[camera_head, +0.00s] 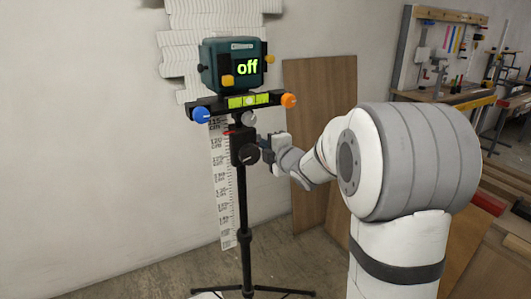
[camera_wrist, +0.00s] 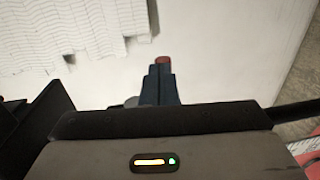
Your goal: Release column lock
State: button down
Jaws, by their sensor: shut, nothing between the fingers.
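A tripod stand with a black column (camera_head: 243,210) carries a teal box (camera_head: 232,65) whose display reads "off". Below its crossbar, a black clamp block (camera_head: 240,143) sits on the column, with a black round knob (camera_head: 249,154) at its front and a small red part (camera_head: 229,132) at its left. My gripper (camera_head: 261,142) is close to the right of this block; contact cannot be told. In the wrist view its dark-blue fingers (camera_wrist: 157,87) are together and empty. A red end (camera_wrist: 162,60) shows just beyond them; whose part it is cannot be told.
The crossbar holds a blue knob (camera_head: 201,115) at left and an orange knob (camera_head: 289,100) at right, above my gripper. A scale strip (camera_head: 221,190) hangs behind the column. A wooden panel (camera_head: 318,130) leans on the wall. Tripod legs (camera_head: 285,291) spread over the floor.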

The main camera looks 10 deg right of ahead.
jog(key=t+b, duration=0.1)
jog(key=b, duration=0.4)
jog(key=w+t+b, duration=0.1)
jog(key=b, duration=0.5)
jog(key=shift+a+f+t+y+b, duration=0.1)
jog(key=shift+a+t+y+b, duration=0.1)
jog(key=shift+t+y+b, duration=0.15)
jog(key=shift+w+a+r+b, duration=0.1)
jog(key=shift+w+r+b, duration=0.1)
jog(key=shift+r+b, duration=0.35)
jog(key=shift+f, duration=0.2)
jog(key=f+v, duration=0.2)
jog(key=v, duration=1.2)
jog(key=shift+w+f+b, duration=0.25)
jog(key=shift+b, duration=0.05)
